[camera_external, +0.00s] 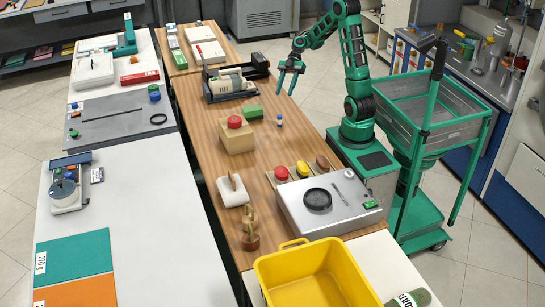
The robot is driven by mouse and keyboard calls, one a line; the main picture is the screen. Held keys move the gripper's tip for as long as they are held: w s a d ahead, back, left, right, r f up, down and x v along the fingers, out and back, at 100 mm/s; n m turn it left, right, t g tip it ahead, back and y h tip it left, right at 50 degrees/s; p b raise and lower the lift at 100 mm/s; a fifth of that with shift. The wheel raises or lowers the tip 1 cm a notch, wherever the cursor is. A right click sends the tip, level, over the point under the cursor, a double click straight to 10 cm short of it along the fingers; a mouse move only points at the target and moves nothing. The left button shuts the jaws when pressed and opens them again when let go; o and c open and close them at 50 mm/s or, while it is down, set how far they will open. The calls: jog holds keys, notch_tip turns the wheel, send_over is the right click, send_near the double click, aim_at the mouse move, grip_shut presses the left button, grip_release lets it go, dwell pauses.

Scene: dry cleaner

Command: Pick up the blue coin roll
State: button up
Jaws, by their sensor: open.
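A small blue roll (280,121), which looks like the blue coin roll, stands upright on the wooden table (200,140), near its right edge. A pale patch shows on it, but it is too small for detail. My gripper (287,83) is open and empty. It hangs in the air above the table's right side, farther back than the roll and apart from it, with its fingers pointing down.
A grey machine (228,84) stands behind. A silver box (326,204) and a yellow bin (312,275) are in front.

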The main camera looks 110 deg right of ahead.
jog(key=shift+s+d+r+n+t+y, duration=0.5)
jog(key=shift+s+d+r+n+t, duration=0.3)
jog(key=shift+d+r+t, duration=0.6)
send_near(278, 120)
jog(key=shift+x, duration=0.9)
jog(key=shift+a+f, duration=0.15)
jog(key=shift+f, duration=0.25)
jog(key=x, duration=0.4)
jog(key=shift+w+a+f, duration=0.1)
jog(key=shift+w, duration=0.1)
jog(key=shift+x, duration=3)
jog(key=shift+r, duration=0.25)
grip_shut()
